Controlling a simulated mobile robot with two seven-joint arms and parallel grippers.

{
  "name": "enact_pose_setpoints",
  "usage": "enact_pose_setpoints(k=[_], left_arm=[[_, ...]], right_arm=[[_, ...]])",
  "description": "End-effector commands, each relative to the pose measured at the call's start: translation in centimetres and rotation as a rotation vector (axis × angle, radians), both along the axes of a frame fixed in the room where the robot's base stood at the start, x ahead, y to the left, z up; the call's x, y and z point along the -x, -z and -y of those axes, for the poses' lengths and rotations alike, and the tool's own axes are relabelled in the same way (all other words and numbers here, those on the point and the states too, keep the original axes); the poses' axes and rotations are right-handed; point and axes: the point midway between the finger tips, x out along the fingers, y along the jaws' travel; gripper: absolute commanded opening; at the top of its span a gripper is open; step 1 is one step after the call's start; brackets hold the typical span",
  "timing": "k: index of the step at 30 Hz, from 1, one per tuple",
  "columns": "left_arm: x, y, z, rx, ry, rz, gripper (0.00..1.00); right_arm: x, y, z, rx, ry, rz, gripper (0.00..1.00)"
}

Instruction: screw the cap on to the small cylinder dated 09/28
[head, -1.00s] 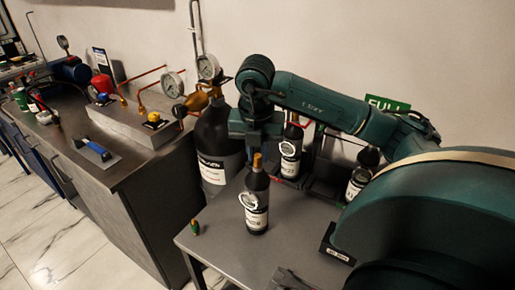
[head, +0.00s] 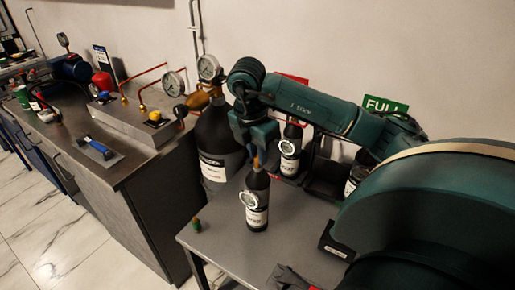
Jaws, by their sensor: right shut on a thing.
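The small cylinder (head: 257,189) stands upright on the grey table (head: 228,247), black with a white label and a round tag; its date is too small to read. Its brass valve shows at the top. My right gripper (head: 257,153) is directly above the valve, pointing down and shut. The cap appears to be in its jaws, but the fingers hide it. I cannot tell whether the cap touches the valve. My left gripper is not in view.
Two other small cylinders (head: 289,154) (head: 352,183) stand at the back near a dark rack. A large black cylinder (head: 214,135) with a gauge (head: 209,67) is close left. A workbench fills the left.

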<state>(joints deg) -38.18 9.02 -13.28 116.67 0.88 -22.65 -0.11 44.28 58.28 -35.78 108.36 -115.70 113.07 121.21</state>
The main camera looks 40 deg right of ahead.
Motion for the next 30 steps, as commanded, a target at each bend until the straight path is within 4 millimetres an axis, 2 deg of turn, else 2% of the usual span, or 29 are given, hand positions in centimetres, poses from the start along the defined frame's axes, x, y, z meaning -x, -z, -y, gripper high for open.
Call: enact_pose_setpoints(k=[7,18,26,27,30], left_arm=[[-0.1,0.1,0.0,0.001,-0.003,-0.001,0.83],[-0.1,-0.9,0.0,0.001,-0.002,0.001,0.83],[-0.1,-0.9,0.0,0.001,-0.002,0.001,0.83],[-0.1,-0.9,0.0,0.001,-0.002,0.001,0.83],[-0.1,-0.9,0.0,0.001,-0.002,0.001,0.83]], right_arm=[[0.1,0.3,0.1,0.003,0.005,-0.009,0.00],[0.2,0.2,0.1,0.003,0.210,-0.010,0.00],[0.2,0.3,0.1,0.003,0.238,-0.010,0.00],[0.2,0.3,0.1,0.003,0.238,-0.009,0.20],[0.1,0.3,0.1,0.002,0.237,-0.008,0.28]])
